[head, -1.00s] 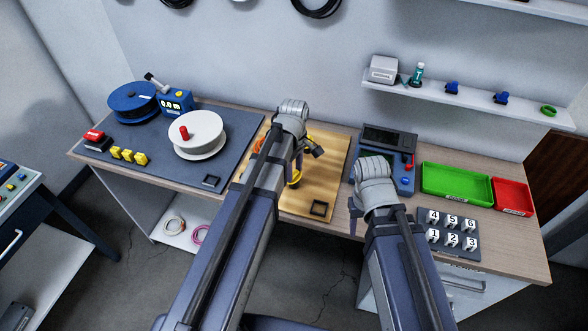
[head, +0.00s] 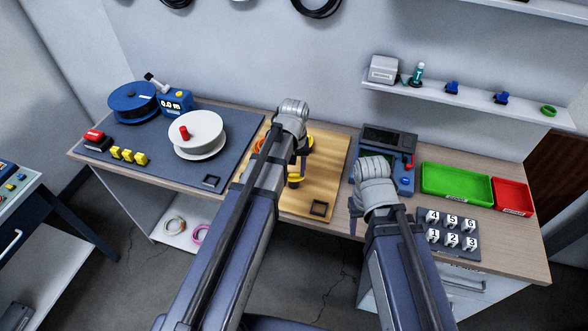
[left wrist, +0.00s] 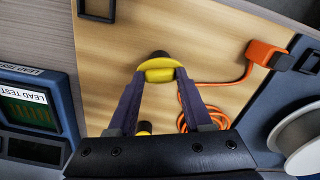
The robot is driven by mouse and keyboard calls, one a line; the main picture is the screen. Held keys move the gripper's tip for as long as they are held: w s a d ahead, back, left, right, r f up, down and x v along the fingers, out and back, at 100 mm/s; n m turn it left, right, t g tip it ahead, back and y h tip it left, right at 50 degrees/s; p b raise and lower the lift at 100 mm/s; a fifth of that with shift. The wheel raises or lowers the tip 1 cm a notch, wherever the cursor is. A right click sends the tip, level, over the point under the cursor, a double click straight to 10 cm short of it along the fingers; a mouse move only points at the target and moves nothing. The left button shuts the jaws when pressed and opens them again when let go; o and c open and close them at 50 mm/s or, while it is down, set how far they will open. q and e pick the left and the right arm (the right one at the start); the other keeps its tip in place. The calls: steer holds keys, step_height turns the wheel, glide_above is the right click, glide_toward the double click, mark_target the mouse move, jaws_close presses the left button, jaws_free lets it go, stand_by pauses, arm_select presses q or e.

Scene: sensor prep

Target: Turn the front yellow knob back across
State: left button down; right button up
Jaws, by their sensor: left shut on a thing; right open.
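The front yellow knob (left wrist: 160,74) is between the fingertips of my left gripper (left wrist: 160,78) in the left wrist view. Its bar lies across the picture from finger to finger, and the gripper is shut on it. In the head view the front knob (head: 294,182) shows partly below my left gripper (head: 298,170), on the light wooden board (head: 325,180). A second yellow knob (left wrist: 144,128) lies farther back, mostly hidden by the gripper body. My right gripper (head: 355,216) is open and empty near the bench's front edge, left of the numbered rack.
An orange cable with a plug (left wrist: 262,54) lies on the board beside the knobs. The white spool (head: 197,133) stands on the grey mat at left. The blue tester (head: 398,178), green tray (head: 455,183) and numbered rack (head: 450,250) are to the right.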

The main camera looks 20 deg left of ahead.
mark_target(294, 173)
arm_select(q)
steer(key=shift+m, duration=1.9)
steer(key=shift+c, duration=1.6)
jaws_free()
step_height(294, 173, up, 8)
steer(key=p, duration=0.8)
steer(key=shift+f, duration=0.1)
